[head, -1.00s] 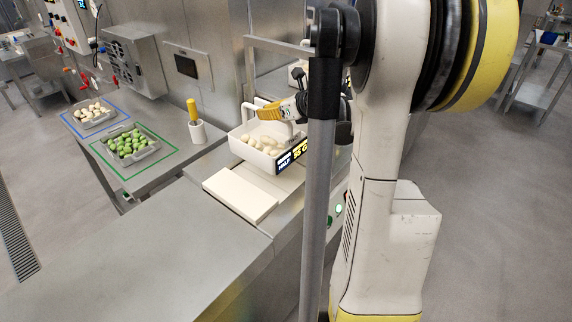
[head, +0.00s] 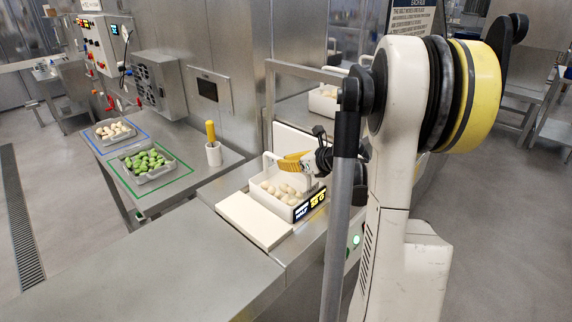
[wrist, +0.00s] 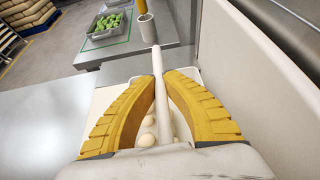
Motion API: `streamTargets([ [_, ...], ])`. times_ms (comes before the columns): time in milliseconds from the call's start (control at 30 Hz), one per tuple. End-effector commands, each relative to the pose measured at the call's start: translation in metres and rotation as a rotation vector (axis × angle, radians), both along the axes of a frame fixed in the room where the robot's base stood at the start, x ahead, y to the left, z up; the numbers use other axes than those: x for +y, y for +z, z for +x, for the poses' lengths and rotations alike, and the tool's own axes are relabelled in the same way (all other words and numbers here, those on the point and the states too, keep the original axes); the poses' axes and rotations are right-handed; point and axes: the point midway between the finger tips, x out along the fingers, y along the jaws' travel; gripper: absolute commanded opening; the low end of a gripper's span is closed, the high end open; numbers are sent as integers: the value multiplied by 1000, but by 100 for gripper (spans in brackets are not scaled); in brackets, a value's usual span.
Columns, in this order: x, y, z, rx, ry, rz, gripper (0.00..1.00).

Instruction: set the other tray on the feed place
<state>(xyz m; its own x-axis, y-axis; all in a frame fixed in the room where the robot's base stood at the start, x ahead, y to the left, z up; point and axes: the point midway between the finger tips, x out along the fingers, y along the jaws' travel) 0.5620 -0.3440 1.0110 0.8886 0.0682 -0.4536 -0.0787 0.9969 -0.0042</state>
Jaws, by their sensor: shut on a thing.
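A white tray (head: 262,190) with several pale filled pasta pieces stands by a white slab. Its bar handle (wrist: 158,90) runs up between my yellow fingers in the wrist view. My gripper (head: 284,162) is shut on this handle, above the tray; it also shows in the wrist view (wrist: 160,76). In the wrist view my fingers hide much of the tray. Another white tray (head: 313,103) with pale pieces is farther back, behind a metal frame and partly hidden. I cannot tell which spot is the feed place.
The flat white slab (head: 254,221) lies left of the held tray, with a lit display (head: 309,204) at its right. A side table holds a grey tray of green pieces (head: 146,160), a grey tray of pale pieces (head: 113,131) and a white cup (head: 213,154). The front steel counter (head: 170,280) is clear.

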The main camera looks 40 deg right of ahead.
Motion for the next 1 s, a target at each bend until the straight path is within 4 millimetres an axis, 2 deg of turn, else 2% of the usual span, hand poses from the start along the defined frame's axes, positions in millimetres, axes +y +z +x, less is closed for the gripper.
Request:
streamTargets([
  [133,0,-3,0,-1,0,0,0],
  [200,0,-3,0,0,0,0,24],
  [233,0,-3,0,0,0,0,28],
  [600,0,3,-1,0,-1,0,28],
  [767,-3,17,-26,0,-4,0,28],
  [1000,-7,42,-75,0,-4,0,28],
])
